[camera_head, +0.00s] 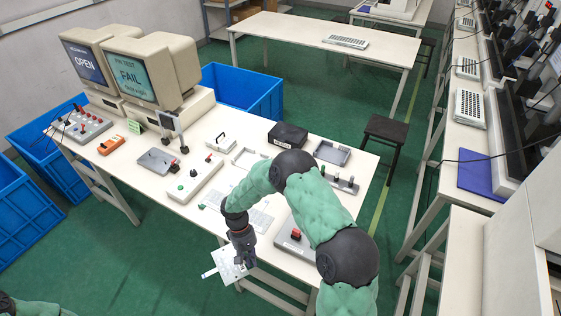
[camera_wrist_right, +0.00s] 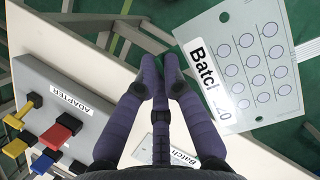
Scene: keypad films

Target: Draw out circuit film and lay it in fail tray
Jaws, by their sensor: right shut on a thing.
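My right gripper (camera_head: 243,262) is shut on a pale film (camera_head: 229,266) with printed circles, held out past the table's front edge. Another pale sheet (camera_head: 258,219) lies on the table beside the arm. A grey tray (camera_head: 333,151) stands at the table's back right, and a white open frame (camera_head: 247,157) lies left of it. I cannot read which tray is for fails. My left gripper is out of view.
A monitor (camera_head: 130,76) reads "FAIL"; another (camera_head: 88,65) reads "OPEN". A grey adapter box (camera_wrist_right: 60,108) with coloured plugs sits near the gripper. A black box (camera_head: 287,134), a long white button unit (camera_head: 195,180) and a grey plate (camera_head: 154,161) occupy the table. Blue crates (camera_head: 240,90) stand around.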

